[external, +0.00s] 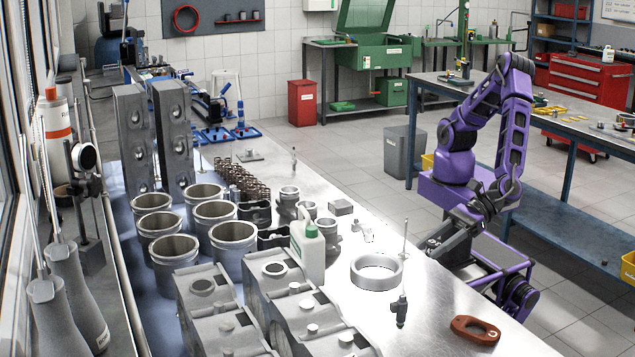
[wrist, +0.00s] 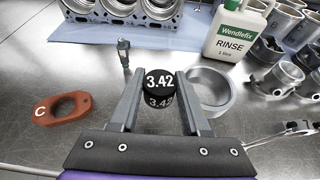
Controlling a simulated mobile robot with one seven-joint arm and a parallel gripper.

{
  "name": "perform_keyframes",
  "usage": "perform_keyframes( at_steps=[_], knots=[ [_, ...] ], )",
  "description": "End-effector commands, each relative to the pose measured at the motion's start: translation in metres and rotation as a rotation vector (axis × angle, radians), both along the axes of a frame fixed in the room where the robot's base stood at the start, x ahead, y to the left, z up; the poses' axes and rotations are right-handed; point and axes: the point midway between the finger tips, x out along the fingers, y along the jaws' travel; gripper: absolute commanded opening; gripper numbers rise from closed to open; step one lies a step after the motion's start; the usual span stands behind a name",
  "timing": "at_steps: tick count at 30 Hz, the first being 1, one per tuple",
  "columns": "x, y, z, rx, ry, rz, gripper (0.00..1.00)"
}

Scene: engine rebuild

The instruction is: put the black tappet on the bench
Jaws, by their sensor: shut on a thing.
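The black tappet (wrist: 158,80), a short dark cylinder marked 3.42 in white, is between the fingertips of my gripper (wrist: 160,76) in the wrist view. My gripper is shut on it. In the external view, my gripper (external: 428,247) is over the right edge of the bench (external: 430,310), and the tappet cannot be clearly made out.
A metal ring (external: 377,271) stands close to the tappet's right in the wrist view. A dark sensor-like part (external: 401,309), a red-brown C-marked link (external: 475,329) and a white rinse bottle (external: 307,248) are nearby. Bare bench shows between them.

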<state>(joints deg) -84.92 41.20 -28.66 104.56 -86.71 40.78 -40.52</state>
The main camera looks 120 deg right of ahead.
Motion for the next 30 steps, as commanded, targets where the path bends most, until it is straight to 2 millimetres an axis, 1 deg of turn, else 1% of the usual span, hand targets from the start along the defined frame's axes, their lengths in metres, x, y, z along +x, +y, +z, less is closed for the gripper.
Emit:
perform_keyframes(
  at_steps=[5,8,15,22,24,28,30],
  knots=[
    [0.000,0.000,0.007,0.002,0.000,-0.001,0.00],
    [0.001,0.000,0.020,0.006,-0.001,-0.002,0.00],
    [0.001,0.000,0.075,0.008,-0.001,-0.002,0.00],
    [0.000,0.000,0.120,0.006,-0.001,0.000,0.00],
    [0.012,-0.011,0.116,0.000,0.000,-0.027,0.00],
    [0.031,-0.030,0.116,0.000,-0.001,-0.074,0.00],
    [0.044,-0.043,0.116,0.000,-0.002,-0.105,0.00]
  ],
)
